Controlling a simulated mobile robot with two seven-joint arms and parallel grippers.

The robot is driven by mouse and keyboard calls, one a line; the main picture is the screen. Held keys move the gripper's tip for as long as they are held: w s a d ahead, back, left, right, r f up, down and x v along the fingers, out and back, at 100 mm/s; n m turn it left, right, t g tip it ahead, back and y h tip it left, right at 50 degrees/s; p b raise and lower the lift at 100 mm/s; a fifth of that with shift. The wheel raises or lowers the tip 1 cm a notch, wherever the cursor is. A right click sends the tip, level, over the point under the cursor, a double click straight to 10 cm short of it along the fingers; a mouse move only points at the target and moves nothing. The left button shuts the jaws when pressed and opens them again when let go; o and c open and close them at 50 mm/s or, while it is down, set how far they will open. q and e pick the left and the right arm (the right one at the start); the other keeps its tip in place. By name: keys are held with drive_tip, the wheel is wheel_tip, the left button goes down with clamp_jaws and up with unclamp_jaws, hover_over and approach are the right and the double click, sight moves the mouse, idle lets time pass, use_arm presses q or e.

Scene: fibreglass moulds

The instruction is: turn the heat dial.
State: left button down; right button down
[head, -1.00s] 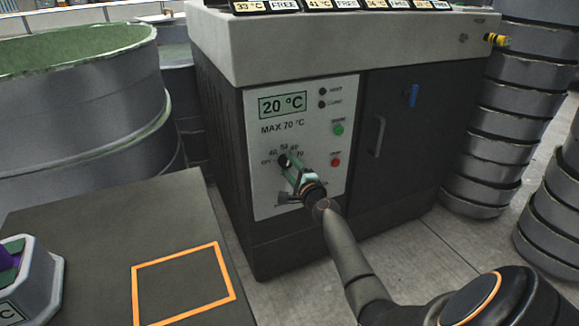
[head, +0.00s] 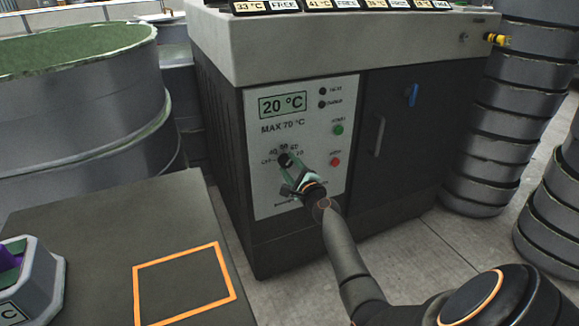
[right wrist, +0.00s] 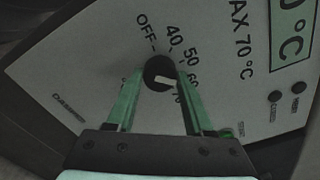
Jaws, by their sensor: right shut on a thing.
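The heat dial, a round black knob with a white mark (right wrist: 158,68), sits on the pale control panel (head: 262,194) of the dark cabinet. Its scale reads OFF, 40, 50, 60, 70. In the right wrist view the mark points toward the 60 and 70 side; the exact setting is hard to tell. My right gripper (head: 289,166) is shut on the dial, with its green fingers on either side of it in the right wrist view (right wrist: 162,80). The panel display (head: 283,104) reads 20 °C, above the words MAX 70 °C. My left gripper is not in view.
Green (head: 339,129) and red (head: 335,161) buttons sit right of the dial. A dark table (head: 120,218) with an orange outlined square and a grey holder (head: 42,278) stands front left. Large grey tubs (head: 85,110) stand left; stacked grey drums (head: 505,125) stand right.

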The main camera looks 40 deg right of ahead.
drive_tip(key=shift+c, duration=1.4)
unclamp_jaws()
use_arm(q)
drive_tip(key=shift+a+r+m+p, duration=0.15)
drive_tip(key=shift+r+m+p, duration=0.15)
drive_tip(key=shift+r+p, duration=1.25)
use_arm(e)
drive_tip(key=v, duration=1.2)
drive_tip(key=shift+s, duration=0.3)
